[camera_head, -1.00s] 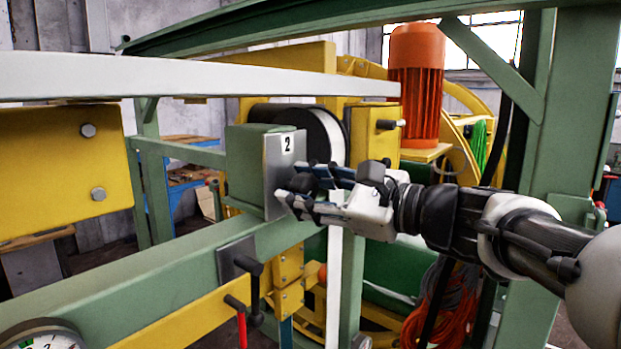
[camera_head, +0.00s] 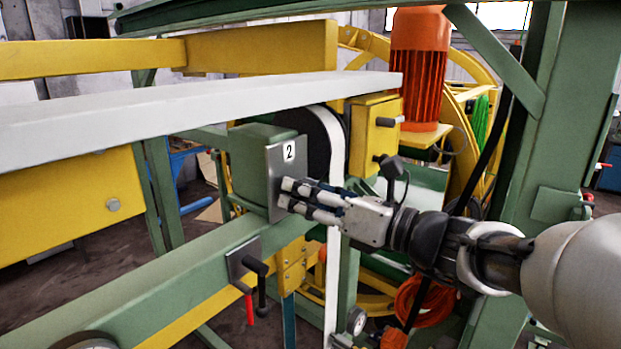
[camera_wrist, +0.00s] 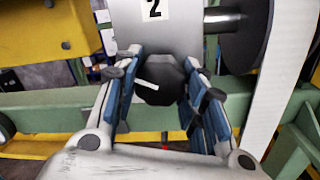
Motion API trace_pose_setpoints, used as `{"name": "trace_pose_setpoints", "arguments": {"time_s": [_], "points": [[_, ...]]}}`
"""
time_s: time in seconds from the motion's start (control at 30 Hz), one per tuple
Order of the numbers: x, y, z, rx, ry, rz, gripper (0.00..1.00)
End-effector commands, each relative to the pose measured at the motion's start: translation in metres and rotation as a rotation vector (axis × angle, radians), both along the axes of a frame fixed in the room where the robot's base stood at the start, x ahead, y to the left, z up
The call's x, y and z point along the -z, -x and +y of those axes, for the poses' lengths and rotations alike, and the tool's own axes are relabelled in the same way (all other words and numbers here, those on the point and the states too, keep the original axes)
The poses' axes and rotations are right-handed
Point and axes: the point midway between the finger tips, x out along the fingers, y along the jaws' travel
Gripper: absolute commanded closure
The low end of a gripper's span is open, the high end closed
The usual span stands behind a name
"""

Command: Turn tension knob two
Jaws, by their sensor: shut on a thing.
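Tension knob two is a black faceted knob (camera_wrist: 160,82) with a white mark on its face, below the "2" label (camera_wrist: 153,9) in the wrist view. My gripper (camera_wrist: 162,92) is shut on the knob, with one blue-padded finger on its left and one on its right. In the head view my gripper (camera_head: 287,193) is at the grey plate (camera_head: 283,158) on the green box (camera_head: 250,165), under the "2" label.
A white beam (camera_head: 200,110) passes above the green box. A green rail (camera_head: 150,275) runs below, with black and red levers (camera_head: 257,275). A yellow box (camera_head: 375,125) and an orange motor (camera_head: 417,75) stand behind my gripper. A green post (camera_head: 540,150) is at the right.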

Motion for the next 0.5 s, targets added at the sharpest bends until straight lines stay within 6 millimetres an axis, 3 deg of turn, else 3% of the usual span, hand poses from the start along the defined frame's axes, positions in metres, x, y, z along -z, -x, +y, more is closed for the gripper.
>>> {"name": "trace_pose_setpoints", "arguments": {"time_s": [0.5], "points": [[-0.0019,0.0010,0.0010,0.000,-0.301,0.389,0.86]]}}
